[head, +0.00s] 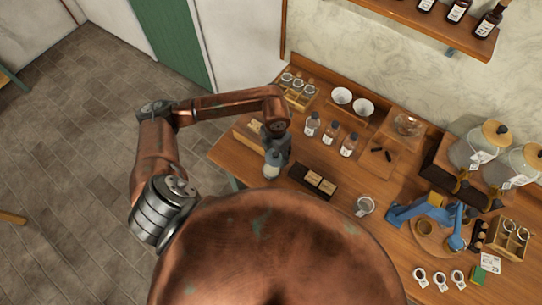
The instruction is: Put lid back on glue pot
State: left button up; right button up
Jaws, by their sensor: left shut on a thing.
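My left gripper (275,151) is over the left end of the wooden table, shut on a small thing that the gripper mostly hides. A pale grey, bottle-like shape (272,166) shows right at the gripper; I cannot tell whether it is what the gripper holds. A grey, open-topped cup (365,205) stands near the table's front edge, right of the gripper. I cannot tell for sure which thing is the glue pot or its lid. My right gripper is not in view.
The table (345,183) holds a dark box (313,181), several bottles (330,132), two white bowls (352,101) and a tray (383,155). A blue jointed device (425,206) stands right, by large jars (480,142). The floor at left (60,165) is clear.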

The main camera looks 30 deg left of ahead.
aim_at(271, 160)
pick_arm(q)
jog(key=n, duration=0.3)
jog(key=n+p, duration=0.1)
jog(key=n, duration=0.1)
jog(key=shift+s+a+f, duration=0.15)
jog(key=shift+s+f, duration=0.1)
jog(key=shift+s, duration=0.15)
jog(key=n, duration=0.2)
jog(key=n+p, duration=0.1)
jog(key=shift+s+a+f+n, duration=0.15)
jog(key=shift+s+f+n, duration=0.15)
jog(key=shift+s+a+f+n, duration=0.1)
jog(key=shift+f+n, duration=0.05)
jog(key=shift+n, duration=0.45)
jog(key=shift+s+f+n, duration=0.1)
jog(key=shift+f+n, duration=0.05)
jog(key=shift+n, duration=0.45)
jog(key=shift+f+b, duration=0.95)
jog(key=shift+f, duration=0.65)
jog(key=shift+w+f+b, duration=0.1)
jog(key=shift+f+b, duration=1)
jog(key=shift+f, duration=0.45)
jog(key=shift+f, duration=0.2)
